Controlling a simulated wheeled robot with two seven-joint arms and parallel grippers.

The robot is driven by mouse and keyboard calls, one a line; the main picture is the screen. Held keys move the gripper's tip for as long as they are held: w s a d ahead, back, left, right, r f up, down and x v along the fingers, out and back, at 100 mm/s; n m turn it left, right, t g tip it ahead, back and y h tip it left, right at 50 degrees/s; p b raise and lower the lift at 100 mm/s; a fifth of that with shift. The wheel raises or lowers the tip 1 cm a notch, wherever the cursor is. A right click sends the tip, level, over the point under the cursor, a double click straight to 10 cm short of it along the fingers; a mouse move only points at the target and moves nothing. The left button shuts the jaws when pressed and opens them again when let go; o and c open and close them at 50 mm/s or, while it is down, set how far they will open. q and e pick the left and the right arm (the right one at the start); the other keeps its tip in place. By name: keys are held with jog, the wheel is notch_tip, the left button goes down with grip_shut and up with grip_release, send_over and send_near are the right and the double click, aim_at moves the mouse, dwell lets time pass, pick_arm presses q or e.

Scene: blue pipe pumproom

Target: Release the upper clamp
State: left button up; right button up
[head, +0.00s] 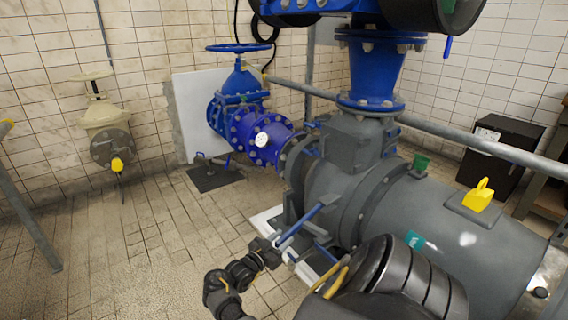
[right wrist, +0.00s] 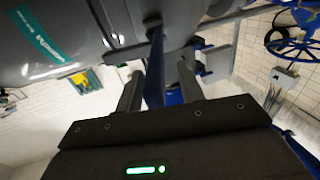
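A blue clamp lever (head: 302,222) sticks out to the lower left from the grey flange of the large pipe. A second blue lever (head: 326,254) sits just below it. My right gripper (head: 278,245) is at the outer end of the upper lever. In the right wrist view its two fingers (right wrist: 160,88) stand apart, with a blue lever (right wrist: 154,70) between them. Gaps show on both sides, so it is open around the lever and not gripping it. The lever's far end is partly hidden by the gripper body. My left gripper is not in view.
The large grey pipe (head: 440,215) fills the right side, with a yellow handle (head: 478,196) on top. A blue valve with a handwheel (head: 238,48) stands behind at the wall. A beige valve (head: 106,120) is at left. The tiled floor (head: 130,240) at left is clear.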

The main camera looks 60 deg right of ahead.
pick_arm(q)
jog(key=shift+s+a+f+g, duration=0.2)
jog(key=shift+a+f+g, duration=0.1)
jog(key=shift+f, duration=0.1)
pick_arm(e)
jog(key=a, duration=0.4)
jog(key=w+a, duration=0.1)
jog(key=a, duration=0.1)
jog(key=shift+r, duration=0.1)
